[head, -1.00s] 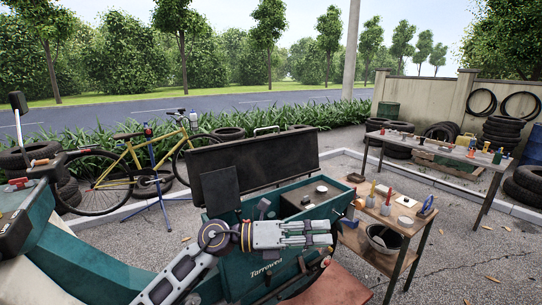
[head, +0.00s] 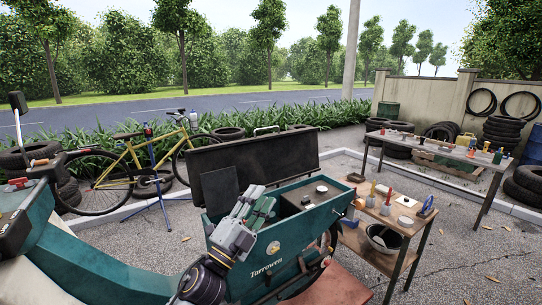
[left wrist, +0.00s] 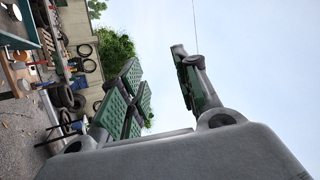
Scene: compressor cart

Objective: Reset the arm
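My left arm comes in from the bottom of the head view and is bent upward. Its left gripper (head: 258,203) is in front of the green Tarrowen cart (head: 275,270) and overlaps the cart's open top. In the left wrist view the two green-padded fingers (left wrist: 160,90) stand apart with only sky and a bush between them, so the gripper is open and empty. My right arm and gripper are not in view.
The cart's dark lid (head: 262,157) stands open behind the gripper. A small wooden bench (head: 385,255) with tools is to the right, and a longer table (head: 435,150) is farther back. A yellow bicycle (head: 130,165) stands at the left.

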